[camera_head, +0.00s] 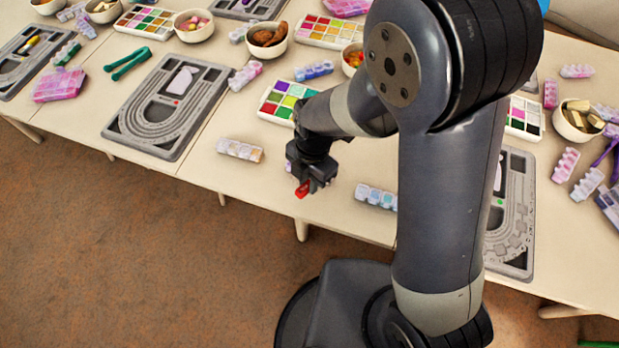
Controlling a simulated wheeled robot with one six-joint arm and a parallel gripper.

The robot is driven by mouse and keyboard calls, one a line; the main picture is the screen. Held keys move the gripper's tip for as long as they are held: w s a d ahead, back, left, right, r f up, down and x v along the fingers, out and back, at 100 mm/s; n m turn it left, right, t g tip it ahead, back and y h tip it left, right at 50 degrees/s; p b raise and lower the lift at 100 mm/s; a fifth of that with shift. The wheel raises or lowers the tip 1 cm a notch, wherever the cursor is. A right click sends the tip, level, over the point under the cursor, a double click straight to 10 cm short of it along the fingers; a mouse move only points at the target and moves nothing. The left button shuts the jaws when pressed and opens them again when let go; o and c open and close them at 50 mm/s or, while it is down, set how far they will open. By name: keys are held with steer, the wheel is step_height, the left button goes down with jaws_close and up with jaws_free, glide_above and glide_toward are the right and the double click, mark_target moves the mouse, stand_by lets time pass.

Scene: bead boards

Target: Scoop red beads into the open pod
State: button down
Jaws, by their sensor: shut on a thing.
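My gripper (304,184) is low over the front edge of the table, shut on a small red object (302,190). Most of that object is hidden by the fingers, so I cannot tell its full shape. A white tray of coloured beads in square compartments (282,101) lies behind the gripper, partly covered by my arm; one compartment is red. A clear pod strip with pale orange and blue contents (240,150) lies left of the gripper. Another with light blue contents (375,196) lies to the right. I cannot make out which pod is open.
A grey bead board (166,104) lies at left, and another (512,215) at right, partly behind my arm. Bowls, such as one with brown pieces (267,39), stand farther back. Green tongs (127,63) lie at left. Bare table (215,172) shows near the front edge.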

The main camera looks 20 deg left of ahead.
steer(key=shift+w+d+f+g+b, duration=0.1)
steer(key=shift+w+f+g+b, duration=0.25)
steer(key=shift+f, duration=0.3)
steer(key=shift+w+f+g+b, duration=0.1)
steer(key=shift+f+b, duration=0.3)
steer(key=shift+f, duration=0.25)
steer(key=shift+w+d+r+g+y+p, duration=0.15)
steer(key=shift+w+r+g+y+p, duration=0.05)
steer(key=shift+r+g+y+p, duration=0.25)
steer(key=g+p, duration=0.1)
steer(key=w+r+g+y+p, duration=0.1)
steer(key=shift+d+r+g+y+p, duration=0.25)
steer(key=shift+r+g+p, duration=0.05)
steer(key=shift+s+f+b, duration=0.1)
steer(key=shift+f+b, duration=0.1)
steer(key=shift+b, duration=0.15)
steer(key=shift+r+b, duration=0.2)
steer(key=shift+b, duration=0.2)
steer(key=shift+w+g, duration=0.2)
steer(key=shift+g, duration=0.1)
